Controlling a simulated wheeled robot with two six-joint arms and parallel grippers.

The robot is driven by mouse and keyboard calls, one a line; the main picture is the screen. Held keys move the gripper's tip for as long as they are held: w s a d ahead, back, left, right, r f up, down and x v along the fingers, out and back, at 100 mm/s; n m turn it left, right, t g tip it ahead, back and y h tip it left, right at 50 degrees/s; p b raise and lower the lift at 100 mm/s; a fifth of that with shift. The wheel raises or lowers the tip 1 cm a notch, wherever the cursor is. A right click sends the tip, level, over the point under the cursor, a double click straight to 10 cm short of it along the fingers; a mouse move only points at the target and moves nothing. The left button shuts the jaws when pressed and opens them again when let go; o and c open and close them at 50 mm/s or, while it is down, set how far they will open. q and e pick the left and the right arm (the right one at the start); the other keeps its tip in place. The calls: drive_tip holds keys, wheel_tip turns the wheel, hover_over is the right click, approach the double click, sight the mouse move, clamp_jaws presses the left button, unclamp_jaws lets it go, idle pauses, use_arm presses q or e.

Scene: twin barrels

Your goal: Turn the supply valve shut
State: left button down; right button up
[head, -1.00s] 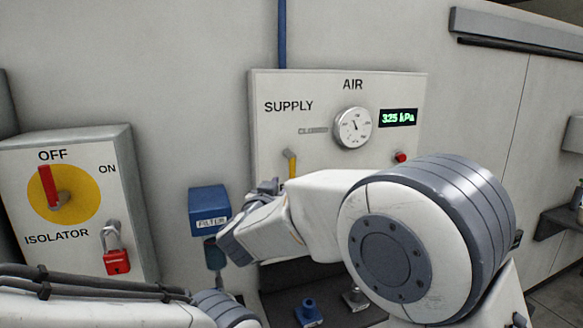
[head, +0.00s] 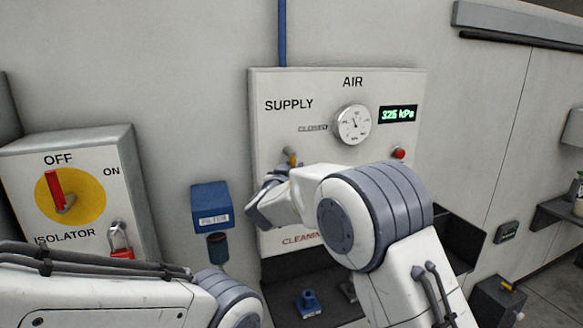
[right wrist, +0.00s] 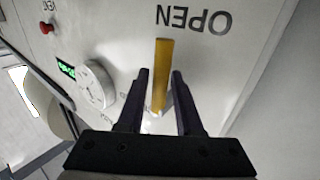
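The yellow supply valve handle (head: 292,157) is on the air panel (head: 262,140) below the "CLOSED" label, mostly hidden behind my right arm in the head view. In the right wrist view the handle (right wrist: 163,75) stands upright in the picture, beside the "OPEN" lettering. My right gripper (right wrist: 162,74) is open, with one dark finger on each side of the handle and narrow gaps showing. I cannot tell how deep the handle sits between the fingers. My left arm shows at lower left in the head view; its gripper is out of view.
The gauge (head: 353,124) and a 325 kPa display (head: 398,114) are on the panel, with a red button (head: 398,153). The isolator box (head: 100,150), with a red padlock, stands left. A blue filter (head: 211,207) hangs close to my right forearm.

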clamp_jaws()
idle(1.3)
